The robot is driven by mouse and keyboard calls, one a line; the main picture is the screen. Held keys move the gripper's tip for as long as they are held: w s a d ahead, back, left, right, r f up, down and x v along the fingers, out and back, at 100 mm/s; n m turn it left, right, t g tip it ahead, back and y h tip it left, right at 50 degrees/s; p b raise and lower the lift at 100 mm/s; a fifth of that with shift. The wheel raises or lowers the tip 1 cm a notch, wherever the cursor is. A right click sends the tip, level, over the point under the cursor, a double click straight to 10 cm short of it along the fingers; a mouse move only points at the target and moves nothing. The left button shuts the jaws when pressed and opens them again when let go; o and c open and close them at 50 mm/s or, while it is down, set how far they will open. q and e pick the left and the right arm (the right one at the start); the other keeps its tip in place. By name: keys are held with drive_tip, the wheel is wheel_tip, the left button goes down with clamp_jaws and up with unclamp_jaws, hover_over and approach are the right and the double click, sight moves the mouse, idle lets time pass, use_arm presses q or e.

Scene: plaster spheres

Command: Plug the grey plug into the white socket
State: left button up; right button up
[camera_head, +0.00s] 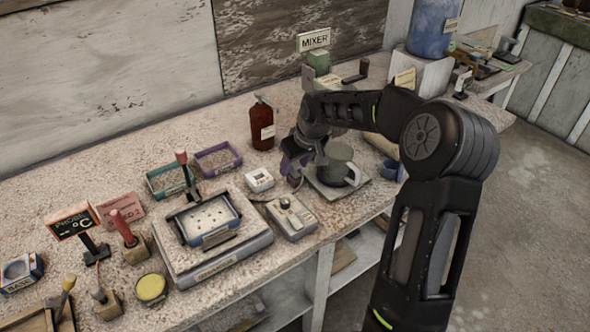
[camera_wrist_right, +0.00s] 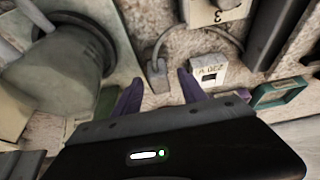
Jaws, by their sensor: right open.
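The white socket (camera_head: 259,180) sits on the stone-topped bench in the head view, left of my right gripper (camera_head: 295,168). In the right wrist view, the socket (camera_wrist_right: 209,69) carries a "220 V" label and a dark opening, just beyond the right purple fingertip. The grey plug (camera_wrist_right: 157,76) lies on the bench on a grey cable, in line with the gap between the fingers of my right gripper (camera_wrist_right: 160,88). The fingers are open and the gap is empty; whether they touch the plug is unclear. In the head view I cannot make out the plug. My left gripper is not in view.
A grey box with knobs (camera_head: 291,216) is in front of the socket. A brown bottle (camera_head: 262,124) stands behind it. Teal (camera_head: 166,181) and purple (camera_head: 217,158) trays and a large hotplate-like unit (camera_head: 215,262) lie left.

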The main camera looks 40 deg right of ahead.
drive_tip(key=shift+c, duration=0.6)
clamp_jaws()
